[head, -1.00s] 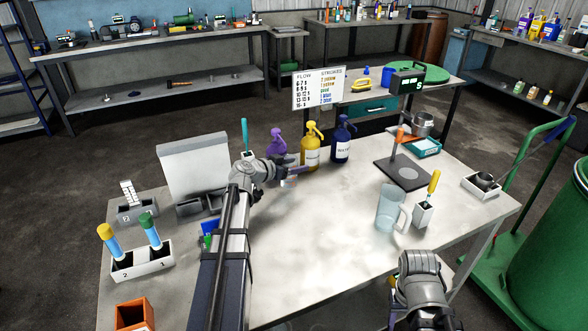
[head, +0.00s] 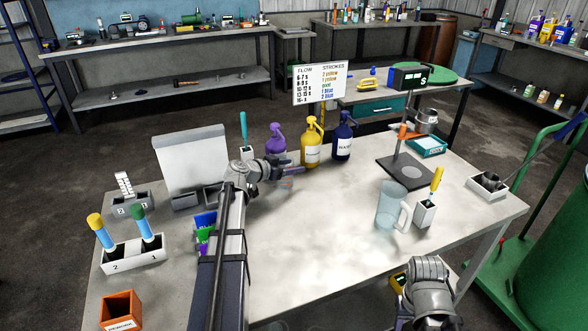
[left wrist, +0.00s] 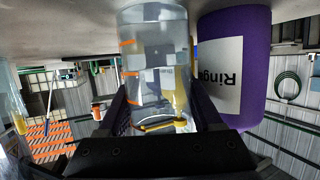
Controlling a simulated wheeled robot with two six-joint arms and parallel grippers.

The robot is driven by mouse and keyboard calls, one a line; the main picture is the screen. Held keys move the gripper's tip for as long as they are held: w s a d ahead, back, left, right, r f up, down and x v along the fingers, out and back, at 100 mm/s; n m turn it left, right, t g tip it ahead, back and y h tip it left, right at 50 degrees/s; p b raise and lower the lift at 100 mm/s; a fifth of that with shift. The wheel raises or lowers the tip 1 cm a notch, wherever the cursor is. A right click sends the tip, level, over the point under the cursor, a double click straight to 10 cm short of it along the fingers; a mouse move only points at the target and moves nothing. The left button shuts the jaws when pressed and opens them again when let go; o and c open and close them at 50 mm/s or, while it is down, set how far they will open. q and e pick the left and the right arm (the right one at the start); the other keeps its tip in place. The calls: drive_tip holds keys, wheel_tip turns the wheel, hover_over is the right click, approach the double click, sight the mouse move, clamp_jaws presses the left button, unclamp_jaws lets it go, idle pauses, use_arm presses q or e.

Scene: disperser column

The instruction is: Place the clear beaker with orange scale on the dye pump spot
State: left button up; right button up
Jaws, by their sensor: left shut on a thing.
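My left gripper (head: 290,174) is shut on the clear beaker with orange scale (left wrist: 155,70), which fills the middle of the left wrist view between the dark fingers. In the head view the beaker is mostly hidden by the gripper. The purple pump bottle (head: 276,140) stands close behind it, and its labelled side (left wrist: 232,70) is right beside the beaker in the left wrist view. I cannot tell whether the beaker touches the table. No marked dye pump spot can be made out. My right arm is at the front right; its fingertips are hidden.
Yellow (head: 312,146) and blue (head: 343,142) pump bottles stand right of the purple one. A large clear jug (head: 389,207), a white holder (head: 425,214) and a dark stand plate (head: 388,172) are on the right. The table (head: 310,235) is clear in the middle.

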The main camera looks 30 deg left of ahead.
use_arm(q)
drive_tip(key=shift+f, duration=0.15)
drive_tip(key=o, duration=1.2)
drive_tip(key=shift+r, duration=0.3)
drive_tip(key=p+v, duration=0.4)
drive_tip(key=v, duration=0.8)
drive_tip(key=shift+f, duration=0.1)
